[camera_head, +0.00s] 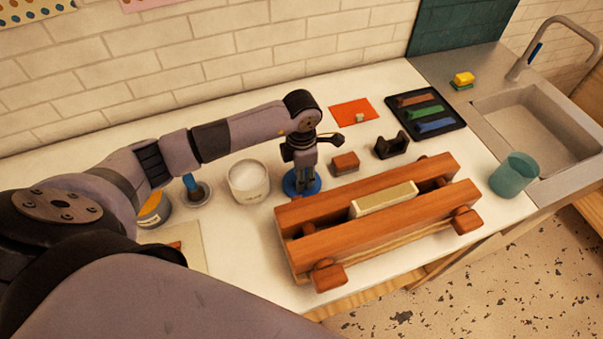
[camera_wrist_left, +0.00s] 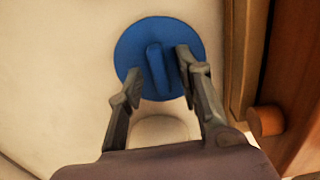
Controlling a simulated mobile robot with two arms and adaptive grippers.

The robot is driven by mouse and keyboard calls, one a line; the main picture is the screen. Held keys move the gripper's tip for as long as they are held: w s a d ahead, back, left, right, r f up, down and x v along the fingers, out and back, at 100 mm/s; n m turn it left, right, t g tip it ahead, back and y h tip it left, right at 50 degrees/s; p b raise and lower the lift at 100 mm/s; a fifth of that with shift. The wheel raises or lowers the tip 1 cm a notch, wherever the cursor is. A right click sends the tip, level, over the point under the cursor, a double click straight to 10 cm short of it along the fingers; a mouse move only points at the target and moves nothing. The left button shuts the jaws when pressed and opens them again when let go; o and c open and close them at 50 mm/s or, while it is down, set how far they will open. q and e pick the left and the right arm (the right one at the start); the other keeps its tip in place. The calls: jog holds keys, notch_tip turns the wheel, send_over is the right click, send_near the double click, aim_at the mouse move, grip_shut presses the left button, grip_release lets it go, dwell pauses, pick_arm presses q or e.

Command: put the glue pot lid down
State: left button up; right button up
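The glue pot lid is a blue disc (camera_head: 291,188) with a raised bar handle, lying flat on or just over the white worktop beside the wooden clamp. In the left wrist view the lid (camera_wrist_left: 133,46) fills the upper middle. My left gripper (camera_head: 303,186) points down over it. Its two fingers (camera_wrist_left: 158,72) stand on either side of the bar handle, with small gaps showing, so it looks open around the handle. A white pot (camera_head: 248,182) with pale contents stands open to the left of the lid. My right gripper is not in view.
A wooden clamp (camera_head: 360,228) holding a pale block stands close on the right of the lid. A brown block (camera_head: 346,162), a black holder (camera_head: 391,147) and an orange sheet (camera_head: 352,112) lie behind. A brush in a small dish (camera_head: 196,194) is left of the pot.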

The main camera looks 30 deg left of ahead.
pick_arm(q)
notch_tip(320, 180, up, 12)
jog(key=b, duration=0.4)
jog(key=shift+r, duration=0.15)
dwell(0.3)
